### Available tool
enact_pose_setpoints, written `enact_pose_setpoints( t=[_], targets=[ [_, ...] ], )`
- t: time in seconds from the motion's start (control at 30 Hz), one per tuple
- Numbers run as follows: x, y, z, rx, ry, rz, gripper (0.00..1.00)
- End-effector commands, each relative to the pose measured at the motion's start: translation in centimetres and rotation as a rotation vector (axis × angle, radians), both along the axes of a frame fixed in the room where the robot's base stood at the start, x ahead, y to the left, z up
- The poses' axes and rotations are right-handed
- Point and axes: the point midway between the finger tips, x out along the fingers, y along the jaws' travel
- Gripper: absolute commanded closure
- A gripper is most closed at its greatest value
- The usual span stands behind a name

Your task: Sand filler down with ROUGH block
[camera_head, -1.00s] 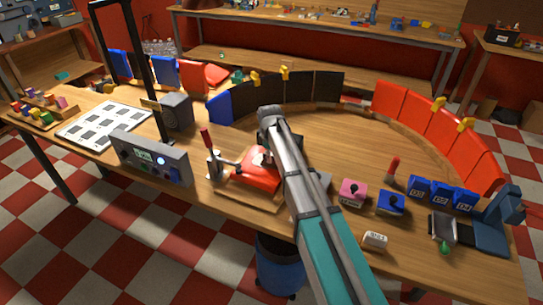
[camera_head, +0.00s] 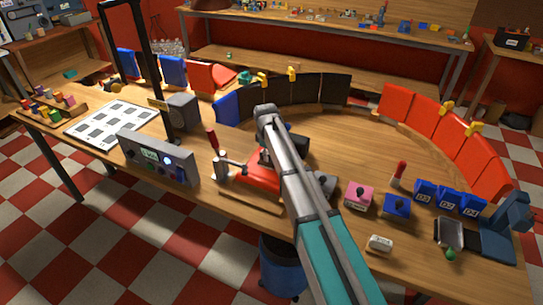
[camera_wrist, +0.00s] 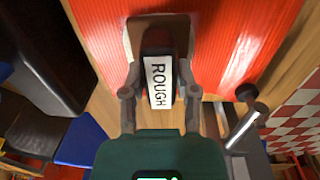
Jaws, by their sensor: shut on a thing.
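My gripper (camera_wrist: 160,92) is shut on the block with the white ROUGH label (camera_wrist: 159,72) in the wrist view. A brown, rounded part (camera_wrist: 158,28) shows beyond the label, over the red panel (camera_wrist: 223,45); I cannot tell whether the block touches the panel. In the head view the red panel (camera_head: 263,178) lies on a wooden base beside a clamp with a red handle (camera_head: 213,141). My arm hides much of the panel, the block and the fingertips there. I cannot make out the filler.
A grey control box (camera_head: 153,158) stands left of the clamp. Pink (camera_head: 359,196) and blue (camera_head: 396,207) blocks, an upright red handle and blue bins (camera_head: 449,200) stand to the right. Dark and red panels curve around the back. Bare wood (camera_head: 340,130) lies inside the curve.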

Motion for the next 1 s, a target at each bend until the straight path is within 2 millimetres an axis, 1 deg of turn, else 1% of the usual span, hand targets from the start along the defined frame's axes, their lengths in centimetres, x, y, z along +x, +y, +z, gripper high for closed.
enact_pose_setpoints(
  t=[0.47,1.0],
  targets=[
    [0.1,0.3,0.0,0.000,0.000,0.000,1.00],
    [1.3,3.2,-0.3,0.000,0.000,0.000,1.00]
  ],
)
